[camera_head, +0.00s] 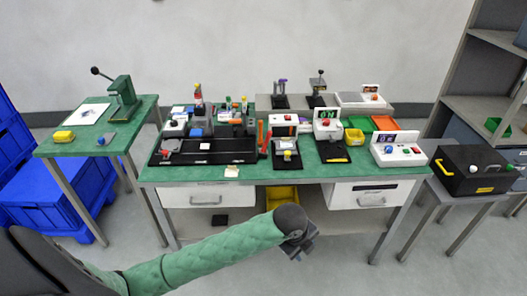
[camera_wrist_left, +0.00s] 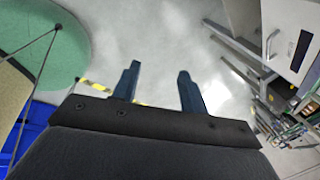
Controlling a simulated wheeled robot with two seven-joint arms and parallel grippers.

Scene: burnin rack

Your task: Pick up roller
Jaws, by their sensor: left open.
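I cannot single out the roller for certain; the small items are too small to tell. A small grey item with a blue part (camera_head: 104,138) lies on the left green table. My left gripper (camera_head: 298,252) is in front of the main bench, below its top and away from the items. In the left wrist view its two dark fingers (camera_wrist_left: 158,85) are apart with only floor between them. My right gripper is not in view.
The main green bench (camera_head: 245,174) holds a black tray (camera_head: 225,151) and several fixtures. Blue crates (camera_head: 50,188) stand at left. A black case (camera_head: 470,168) is at right.

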